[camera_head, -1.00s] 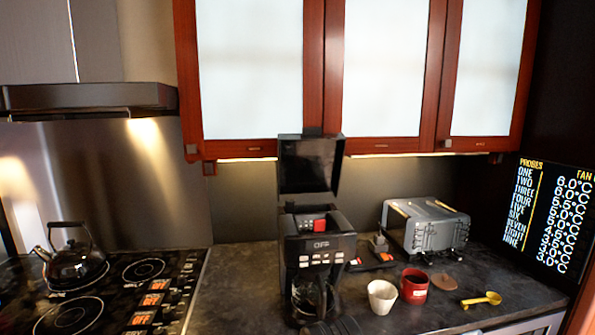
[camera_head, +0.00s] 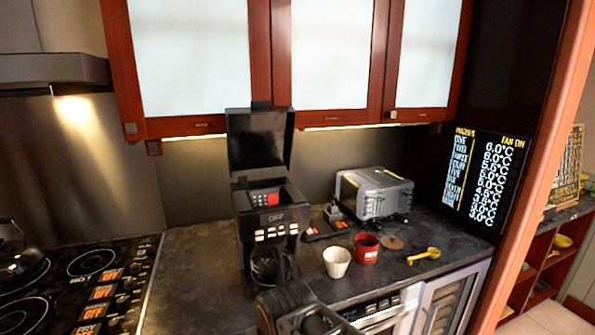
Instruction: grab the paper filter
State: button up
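The white paper filter (camera_head: 337,263) stands upright like a small fluted cup on the dark counter, right of the black coffee maker (camera_head: 268,225). The coffee maker's lid is raised, and a glass carafe sits low in its front. My gripper (camera_head: 318,322) shows as a dark shape at the bottom edge, in front of the coffee maker and nearer to me than the filter. It is apart from the filter in the picture. Its fingers are not clear, so I cannot tell whether they are open.
A red can (camera_head: 366,249) stands close right of the filter, with a brown lid (camera_head: 392,242) and a yellow scoop (camera_head: 424,256) farther right. A grey toaster (camera_head: 375,193) stands behind. The stove (camera_head: 75,285) is at left. Bare counter lies left of the coffee maker.

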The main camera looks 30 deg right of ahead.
aim_at(337, 259)
jog(key=u, duration=2.95)
jog(key=k, duration=1.4)
jog(key=z, duration=0.95)
